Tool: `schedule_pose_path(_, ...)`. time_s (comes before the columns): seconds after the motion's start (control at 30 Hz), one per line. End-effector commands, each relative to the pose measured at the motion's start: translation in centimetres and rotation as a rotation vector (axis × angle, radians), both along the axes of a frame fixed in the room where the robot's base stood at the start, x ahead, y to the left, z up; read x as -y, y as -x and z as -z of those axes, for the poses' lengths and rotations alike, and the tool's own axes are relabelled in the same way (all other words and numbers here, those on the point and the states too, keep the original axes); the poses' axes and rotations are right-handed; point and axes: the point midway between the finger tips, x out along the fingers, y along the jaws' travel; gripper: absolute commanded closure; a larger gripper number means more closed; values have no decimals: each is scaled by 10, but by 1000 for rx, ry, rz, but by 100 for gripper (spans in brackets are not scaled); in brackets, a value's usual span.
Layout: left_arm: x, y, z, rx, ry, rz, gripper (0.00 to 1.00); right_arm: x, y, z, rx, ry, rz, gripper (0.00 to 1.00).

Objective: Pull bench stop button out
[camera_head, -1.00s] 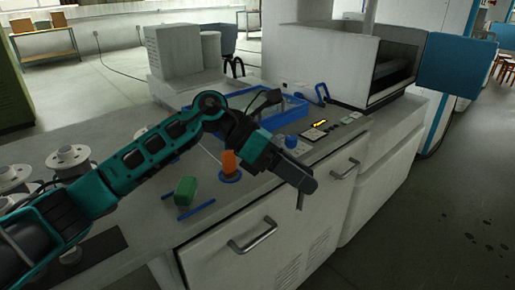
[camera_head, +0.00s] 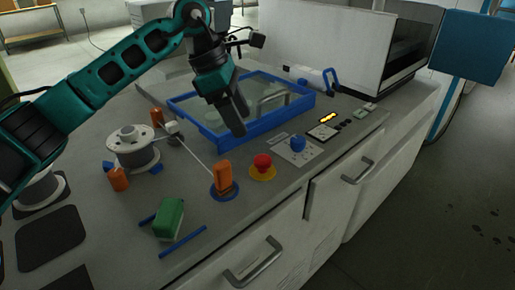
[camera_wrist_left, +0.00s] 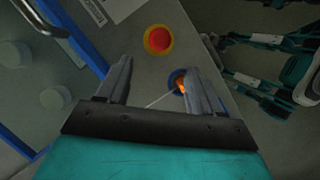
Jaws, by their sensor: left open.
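The bench stop button is a red mushroom head (camera_head: 262,161) on a yellow round base, near the front edge of the grey bench. It also shows in the left wrist view (camera_wrist_left: 158,39), beyond the fingertips and between their lines. My left gripper (camera_head: 238,128) hangs above the bench, over the blue-framed tray's near side, behind and left of the button. In the left wrist view its two fingers (camera_wrist_left: 158,75) are apart with nothing between them; the gripper is clear of the button. My right gripper is not in view.
An orange post (camera_head: 223,178) on a blue base stands left of the button, with a wire running to it from a spool (camera_head: 132,146). A blue knob (camera_head: 298,143) is to the right. A blue-framed tray (camera_head: 215,141) lies behind. A green block (camera_head: 169,218) lies at front left.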

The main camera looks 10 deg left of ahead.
Motion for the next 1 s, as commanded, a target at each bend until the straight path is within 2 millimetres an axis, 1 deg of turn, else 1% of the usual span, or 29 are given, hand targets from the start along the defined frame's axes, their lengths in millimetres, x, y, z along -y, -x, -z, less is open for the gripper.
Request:
schedule_pose_path(0.03,5,0,12,-5,0,2,34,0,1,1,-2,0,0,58)
schedule_pose_path(0.2,19,-3,46,-5,1,2,34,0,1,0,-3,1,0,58)
schedule_pose_path(0.3,26,-4,63,-4,2,2,34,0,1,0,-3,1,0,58)
schedule_pose_path(0.43,33,-6,80,-3,2,2,34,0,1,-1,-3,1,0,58)
schedule_pose_path(0.63,38,-8,92,-1,2,0,34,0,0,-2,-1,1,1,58)
schedule_pose_path(0.9,38,-8,93,-1,1,0,34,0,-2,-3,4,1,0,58)
schedule_pose_path(1.0,38,-8,93,-1,1,0,43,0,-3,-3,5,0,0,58)
